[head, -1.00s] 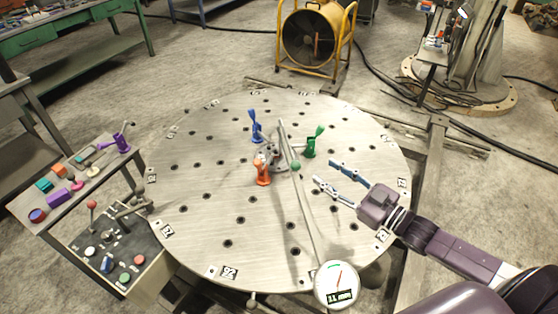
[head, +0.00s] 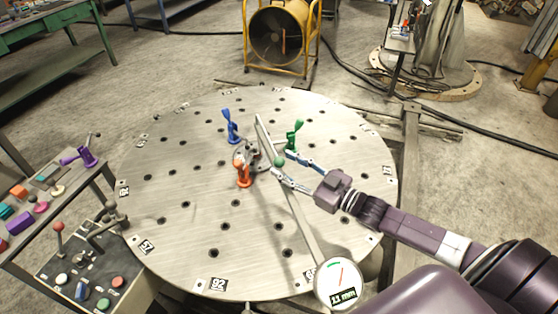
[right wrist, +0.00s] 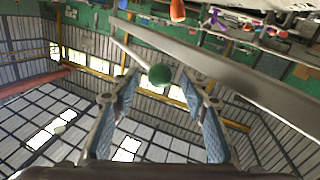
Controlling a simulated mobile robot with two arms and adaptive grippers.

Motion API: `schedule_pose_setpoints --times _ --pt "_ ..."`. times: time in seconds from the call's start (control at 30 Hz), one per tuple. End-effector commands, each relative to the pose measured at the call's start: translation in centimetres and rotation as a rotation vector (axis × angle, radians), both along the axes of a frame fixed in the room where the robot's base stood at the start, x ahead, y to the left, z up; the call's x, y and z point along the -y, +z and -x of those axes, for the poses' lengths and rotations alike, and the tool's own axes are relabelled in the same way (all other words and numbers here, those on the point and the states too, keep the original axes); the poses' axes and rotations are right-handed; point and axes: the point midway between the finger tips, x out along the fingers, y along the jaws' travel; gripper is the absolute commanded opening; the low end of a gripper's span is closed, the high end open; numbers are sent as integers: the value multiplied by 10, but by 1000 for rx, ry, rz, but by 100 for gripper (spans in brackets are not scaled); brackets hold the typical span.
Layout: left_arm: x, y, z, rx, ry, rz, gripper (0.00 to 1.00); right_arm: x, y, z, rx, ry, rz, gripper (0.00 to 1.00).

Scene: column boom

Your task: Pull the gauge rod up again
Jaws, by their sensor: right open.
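A green ball knob (head: 280,162) shows beside a long grey bar (head: 300,215) that reaches over the round table. In the right wrist view the knob (right wrist: 160,74) sits at the end of a thin pale rod (right wrist: 130,54), which I take for the gauge rod. A round white dial (head: 339,284) at the bar's near end reads about 11 mm. My right gripper (head: 282,164) is open, its fingertips on either side of the knob in the picture. Contact cannot be told; in the right wrist view gaps show beside the knob. My left gripper is not in view.
Blue (head: 230,126), orange (head: 243,172) and green (head: 295,135) clamps stand near the middle of the round steel table (head: 175,215). A control box (head: 95,275) and a side bench with small parts are at the left. The table's right side is mostly clear.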

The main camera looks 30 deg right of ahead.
Motion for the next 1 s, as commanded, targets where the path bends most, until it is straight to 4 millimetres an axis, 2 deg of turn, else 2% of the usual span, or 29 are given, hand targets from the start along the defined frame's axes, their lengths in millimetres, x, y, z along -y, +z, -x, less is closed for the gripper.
schedule_pose_setpoints --times 0.1,0.27,0.63,1.0 --pt "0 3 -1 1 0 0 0 -6 2 -13 2 -2 -2 41" --pt "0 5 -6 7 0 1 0 -10 1 -23 0 -1 0 41" --pt "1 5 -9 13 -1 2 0 -12 -1 -25 -1 0 0 40" --pt "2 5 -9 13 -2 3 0 -13 -1 -25 -1 1 0 0"
